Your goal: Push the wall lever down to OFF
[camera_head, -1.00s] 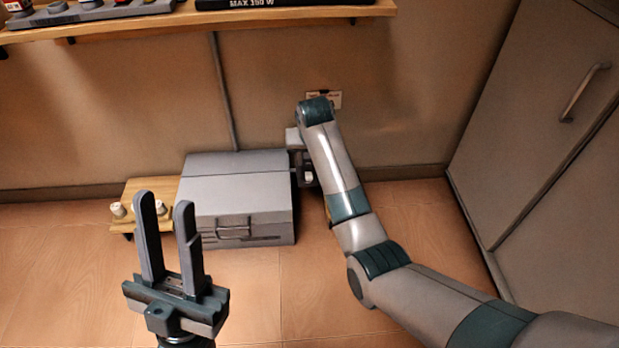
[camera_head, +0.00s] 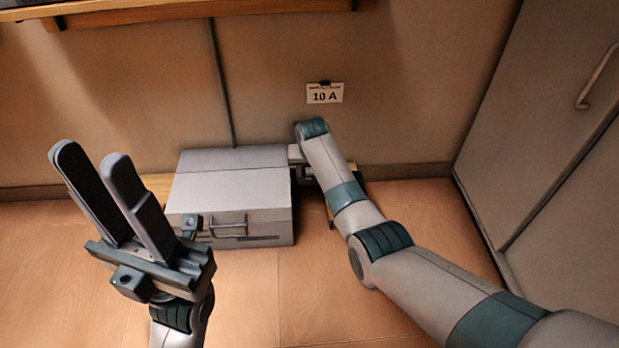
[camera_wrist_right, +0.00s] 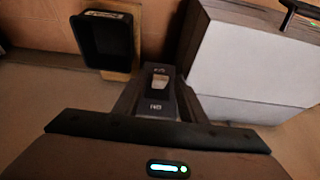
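My right arm reaches down to the wall beside a grey box (camera_head: 235,195). In the head view its forearm hides the right gripper and most of the dark fixture at the wall. In the right wrist view a dark plate (camera_wrist_right: 171,96) with small pale markings shows between the dark finger shapes of my right gripper (camera_wrist_right: 157,92). The lower marking looks like "ON" seen upside down. My left gripper (camera_head: 90,158) is open and empty, raised in front of the grey box.
A "10 A" card (camera_head: 324,93) hangs on the wall above my right arm's end. A black open bin (camera_wrist_right: 106,40) is in the right wrist view. A wooden shelf (camera_head: 200,8) crosses the top, and a tall cabinet (camera_head: 545,110) stands right. The floor before the box is clear.

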